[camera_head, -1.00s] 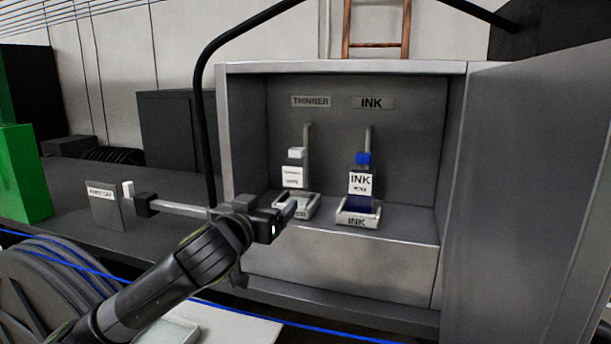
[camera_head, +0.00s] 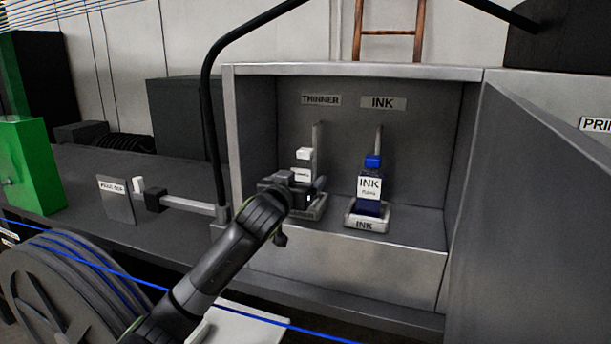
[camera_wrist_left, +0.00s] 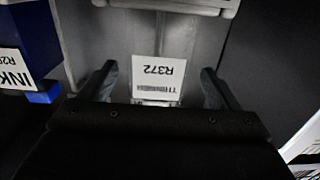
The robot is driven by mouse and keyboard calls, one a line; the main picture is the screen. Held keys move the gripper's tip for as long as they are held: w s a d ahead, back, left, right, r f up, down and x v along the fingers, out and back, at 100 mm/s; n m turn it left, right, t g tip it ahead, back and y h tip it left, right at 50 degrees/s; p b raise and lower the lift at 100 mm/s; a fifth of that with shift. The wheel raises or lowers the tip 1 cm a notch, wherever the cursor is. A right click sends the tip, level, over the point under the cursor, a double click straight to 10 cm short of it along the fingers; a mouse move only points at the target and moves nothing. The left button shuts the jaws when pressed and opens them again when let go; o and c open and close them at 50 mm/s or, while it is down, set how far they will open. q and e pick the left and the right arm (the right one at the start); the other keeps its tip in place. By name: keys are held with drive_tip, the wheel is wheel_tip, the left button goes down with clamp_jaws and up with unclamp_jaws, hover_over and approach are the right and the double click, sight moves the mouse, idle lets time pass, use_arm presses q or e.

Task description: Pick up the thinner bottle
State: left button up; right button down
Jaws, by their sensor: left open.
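The thinner bottle (camera_head: 303,159) stands upright in its holder (camera_head: 318,211) under the THINNER sign, its cap and part of its label showing. My left gripper (camera_head: 308,189) is in front of it and hides its lower part. In the left wrist view the gripper (camera_wrist_left: 157,82) is open, with the bottle's white label (camera_wrist_left: 158,74) seen upside down between the two fingers. There is a gap on both sides, and the fingers are not closed on it. My right gripper is not in view.
The blue ink bottle (camera_head: 368,190) stands in its own holder (camera_head: 366,225) just right of the thinner; it also shows at the left of the wrist view (camera_wrist_left: 28,45). The cabinet (camera_head: 455,150) has side walls and an open door (camera_head: 540,220) at right.

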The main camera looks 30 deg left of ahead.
use_arm(q)
drive_tip(key=shift+w, duration=0.35)
drive_tip(key=p+x, duration=0.3)
drive_tip(key=shift+w+r, duration=0.3)
drive_tip(key=shift+r, duration=0.05)
drive_tip(key=shift+p+x, duration=0.4)
drive_tip(key=shift+x, duration=0.35)
drive_tip(key=shift+f, duration=0.15)
drive_tip(key=shift+c, duration=0.3)
drive_tip(key=c, duration=1)
drive_tip(key=shift+c, duration=0.2)
